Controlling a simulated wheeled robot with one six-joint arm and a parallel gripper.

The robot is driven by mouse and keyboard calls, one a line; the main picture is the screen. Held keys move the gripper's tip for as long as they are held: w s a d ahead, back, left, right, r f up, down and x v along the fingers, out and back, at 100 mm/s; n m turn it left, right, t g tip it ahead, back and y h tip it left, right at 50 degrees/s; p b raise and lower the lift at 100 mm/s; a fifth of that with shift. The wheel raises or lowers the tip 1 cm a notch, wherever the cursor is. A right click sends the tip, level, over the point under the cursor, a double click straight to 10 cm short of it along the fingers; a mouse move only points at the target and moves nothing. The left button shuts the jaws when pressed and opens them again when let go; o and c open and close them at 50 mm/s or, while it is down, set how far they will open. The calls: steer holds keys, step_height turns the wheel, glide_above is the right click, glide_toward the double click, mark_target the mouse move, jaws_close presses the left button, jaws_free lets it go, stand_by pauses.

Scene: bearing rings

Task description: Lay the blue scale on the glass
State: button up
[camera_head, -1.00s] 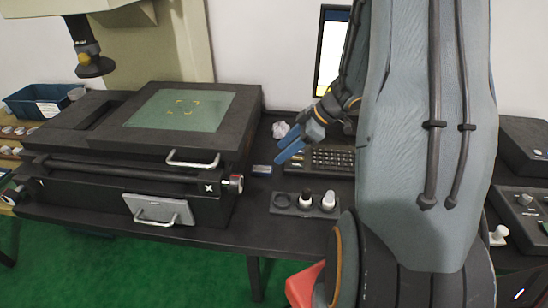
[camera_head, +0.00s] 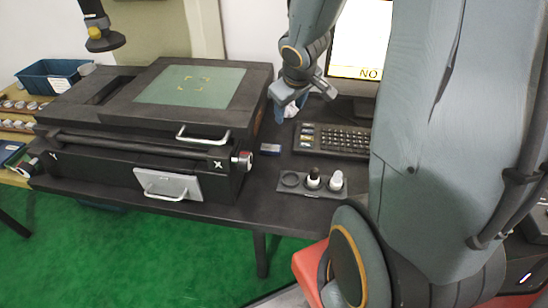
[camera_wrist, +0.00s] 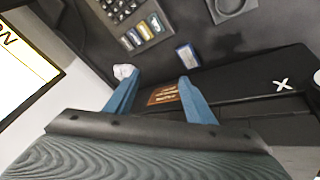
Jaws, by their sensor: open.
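A small blue and white piece (camera_head: 270,149), which looks like the blue scale, lies flat on the dark table between the stage and the keyboard. It also shows in the wrist view (camera_wrist: 187,55), beyond the fingertips. The greenish glass (camera_head: 218,88) with yellow corner marks is set in the top of the black stage; nothing lies on it. My gripper (camera_head: 283,112) is above the table, right of the stage and behind the blue piece. In the wrist view its two blue fingers (camera_wrist: 158,78) are spread apart with nothing between their tips.
A keyboard (camera_head: 333,139) and a monitor (camera_head: 360,45) stand right of my gripper. A holder (camera_head: 291,188) with two small bottles sits at the table's front. In the wrist view, a brown lettered piece (camera_wrist: 163,95) and a crumpled white thing (camera_wrist: 122,71) lie near the fingers.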

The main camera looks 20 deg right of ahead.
steer(key=shift+o, duration=0.5)
steer(key=s+a+m+g+y, duration=0.1)
steer(key=s+a+m+g, duration=0.2)
steer(key=s+a, duration=0.8)
steer(key=s+g, duration=0.1)
steer(key=s, duration=0.3)
steer(key=shift+s+a+f+g+y, duration=0.15)
steer(key=shift+a+g+y, duration=0.2)
steer(key=shift+g+y, duration=0.05)
steer(key=w+d+f+n+t+h+p, duration=0.1)
steer(key=w+d+n+t+p, duration=0.1)
steer(key=w+d, duration=0.6)
steer(key=w+d+f+n+t+p, duration=0.1)
steer(key=w+d+n+t+p, duration=0.3)
steer(key=w, duration=0.6)
steer(key=n+g+y+p, duration=0.2)
steer(key=n+y, duration=0.3)
steer(key=y, duration=0.2)
glide_toward(271, 148)
steer(key=shift+w+d, duration=0.45)
steer(key=shift+s+a+f, duration=0.1)
steer(key=shift+s+f, duration=0.05)
steer(key=shift+s, duration=0.1)
steer(key=shift+a+f, duration=0.2)
steer(key=shift+f, duration=0.05)
steer(key=shift+a+p+x, duration=0.2)
steer(key=shift+p+x, duration=0.85)
steer(key=shift+x, duration=2.5)
steer(key=shift+r, duration=0.15)
